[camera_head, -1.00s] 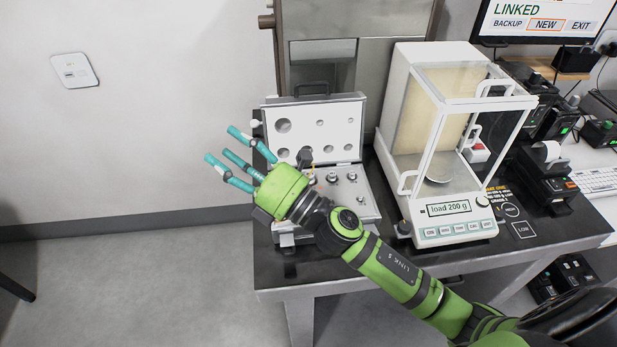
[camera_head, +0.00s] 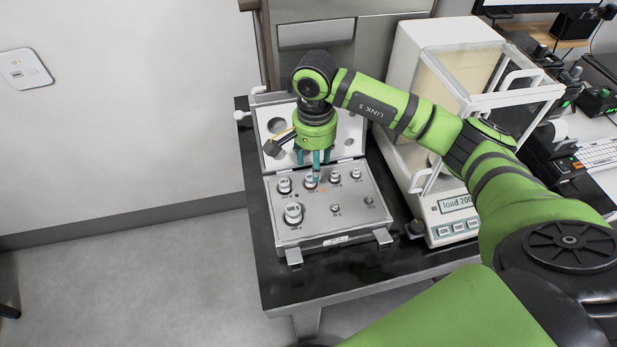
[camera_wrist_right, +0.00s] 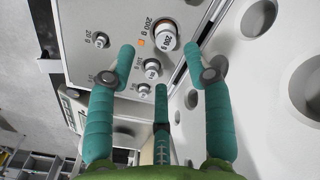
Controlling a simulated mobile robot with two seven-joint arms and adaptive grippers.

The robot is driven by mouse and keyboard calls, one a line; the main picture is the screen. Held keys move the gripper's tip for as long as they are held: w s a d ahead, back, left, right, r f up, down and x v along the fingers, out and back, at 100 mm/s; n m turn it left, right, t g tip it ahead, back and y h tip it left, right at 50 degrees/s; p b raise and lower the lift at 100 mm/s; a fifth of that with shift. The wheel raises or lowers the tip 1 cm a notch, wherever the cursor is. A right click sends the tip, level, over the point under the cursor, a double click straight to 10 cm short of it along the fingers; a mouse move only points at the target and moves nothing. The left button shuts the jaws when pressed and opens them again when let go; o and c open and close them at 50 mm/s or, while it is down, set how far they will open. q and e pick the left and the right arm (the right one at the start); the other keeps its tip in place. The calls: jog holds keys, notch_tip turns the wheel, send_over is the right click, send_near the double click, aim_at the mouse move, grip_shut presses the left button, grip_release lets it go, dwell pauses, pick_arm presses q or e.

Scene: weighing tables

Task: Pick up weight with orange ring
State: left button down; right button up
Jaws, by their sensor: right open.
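The weight case (camera_head: 320,235) lies open on the dark table, with several silver weights in its base. My right gripper (camera_head: 314,168) points down over the back row, its teal fingers spread and empty. In the right wrist view, the fingertips (camera_wrist_right: 161,68) surround the area by a large weight marked 200 g (camera_wrist_right: 167,38). A small orange mark (camera_wrist_right: 141,43) sits on the case beside that weight. The weight below the fingers in the head view (camera_head: 310,183) is partly hidden by them. My left gripper is out of view.
The case lid (camera_head: 349,135) stands raised behind the weights, close to my fingers. A glass-sided balance (camera_head: 405,75) stands to the right, with my right arm passing in front of it. The table (camera_head: 275,285) is clear in front of the case.

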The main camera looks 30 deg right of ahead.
aim_at(311, 176)
jog(key=shift+a+f+p, duration=0.1)
jog(key=shift+f+p, duration=0.2)
jog(key=shift+f, duration=0.05)
jog(key=f, duration=0.1)
jog(key=f+p, duration=0.2)
jog(key=shift+w+a+f, duration=0.1)
jog(key=shift+w+f, duration=0.2)
jog(key=shift+f, duration=0.6)
grip_shut()
